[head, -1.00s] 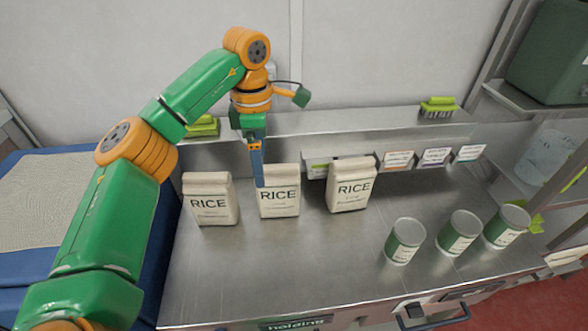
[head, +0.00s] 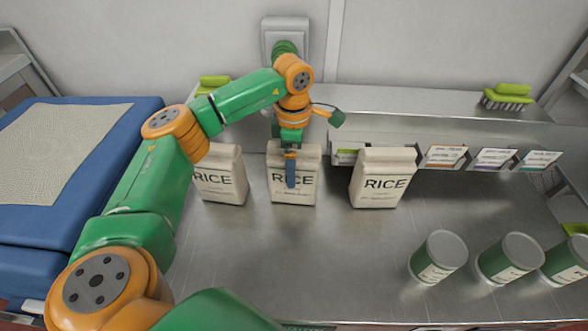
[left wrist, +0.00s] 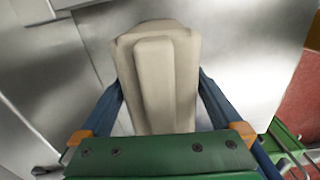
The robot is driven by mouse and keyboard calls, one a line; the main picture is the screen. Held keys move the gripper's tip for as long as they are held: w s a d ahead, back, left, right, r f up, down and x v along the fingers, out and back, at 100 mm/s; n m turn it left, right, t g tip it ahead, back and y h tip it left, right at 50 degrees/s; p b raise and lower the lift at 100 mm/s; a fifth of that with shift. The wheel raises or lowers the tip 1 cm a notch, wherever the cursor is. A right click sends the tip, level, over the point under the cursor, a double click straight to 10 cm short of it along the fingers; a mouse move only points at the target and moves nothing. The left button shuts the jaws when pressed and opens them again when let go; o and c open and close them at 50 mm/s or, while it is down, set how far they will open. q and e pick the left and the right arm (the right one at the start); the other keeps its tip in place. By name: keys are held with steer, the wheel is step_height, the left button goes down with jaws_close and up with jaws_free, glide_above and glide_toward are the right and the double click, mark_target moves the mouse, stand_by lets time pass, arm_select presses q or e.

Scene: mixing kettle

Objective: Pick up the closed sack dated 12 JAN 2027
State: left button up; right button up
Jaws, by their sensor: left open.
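Three beige sacks printed RICE stand upright in a row on the steel counter in the head view: a left sack (head: 222,178), a middle sack (head: 281,190) and a right sack (head: 383,180). Their small print, dates included, is too small to read. My left gripper (head: 290,184) is at the middle sack, with a blue finger in front of its face. In the left wrist view the folded top of a sack (left wrist: 165,75) lies between the two open blue fingers, with a gap beside the fingers. My right gripper is not in view.
Several green-labelled cans (head: 438,257) stand at the right of the counter (head: 310,270). A raised ledge with label cards (head: 442,157) and a green brush (head: 508,96) runs behind. A blue padded surface (head: 40,222) lies left. The counter front is clear.

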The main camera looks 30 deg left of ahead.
arm_select(q)
steer(key=shift+d, duration=0.1)
jaws_close()
steer(key=shift+r, duration=0.1)
